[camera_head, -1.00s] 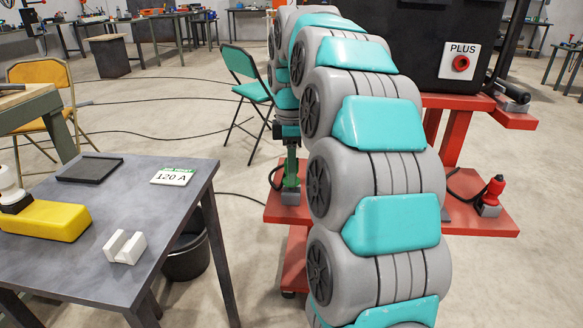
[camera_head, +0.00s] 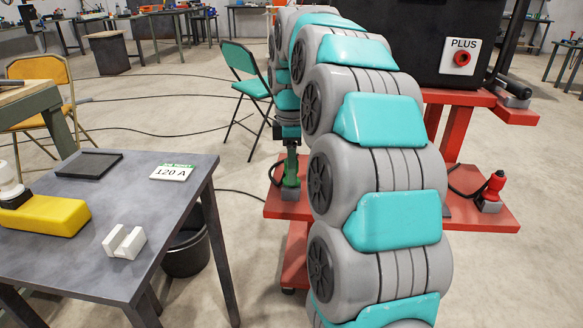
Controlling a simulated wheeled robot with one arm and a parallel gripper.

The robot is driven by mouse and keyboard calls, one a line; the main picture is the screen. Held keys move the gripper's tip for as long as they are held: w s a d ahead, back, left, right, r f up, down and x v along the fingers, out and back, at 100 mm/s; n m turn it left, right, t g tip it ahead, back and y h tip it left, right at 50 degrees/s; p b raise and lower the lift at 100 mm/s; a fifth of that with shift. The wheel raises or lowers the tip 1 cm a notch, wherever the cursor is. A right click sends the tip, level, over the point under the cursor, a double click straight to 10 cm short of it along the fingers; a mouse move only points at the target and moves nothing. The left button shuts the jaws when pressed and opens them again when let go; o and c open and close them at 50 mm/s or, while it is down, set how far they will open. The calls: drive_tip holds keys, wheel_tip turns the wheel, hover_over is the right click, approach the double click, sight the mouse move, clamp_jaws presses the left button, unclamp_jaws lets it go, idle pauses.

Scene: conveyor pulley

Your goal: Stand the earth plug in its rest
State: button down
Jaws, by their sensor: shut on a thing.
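The earth plug (camera_head: 291,175) is green, upright, and hangs below my gripper (camera_head: 291,150) at the left end of a low red shelf. A black cable loops at its left side. My gripper is small and dark in this view, and its jaws are shut on the plug's top. A grey block, the rest (camera_head: 289,194), is directly under the plug on the red shelf. The plug's lower end meets or overlaps the rest in the picture; I cannot tell whether it is seated. My arm hides what lies to the right.
A red plug (camera_head: 494,186) stands in a grey rest on the shelf's right side. A black box with a PLUS socket (camera_head: 462,58) is above. A green chair (camera_head: 245,75) stands behind left. A grey table (camera_head: 75,250) with a white notched block (camera_head: 124,242) is at left.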

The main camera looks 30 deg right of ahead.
drive_tip(key=shift+f, duration=0.45)
drive_tip(key=shift+c, duration=2.2)
unclamp_jaws()
drive_tip(key=shift+r, duration=0.1)
drive_tip(key=shift+r+p, duration=1.15)
drive_tip(key=shift+r, duration=3.3)
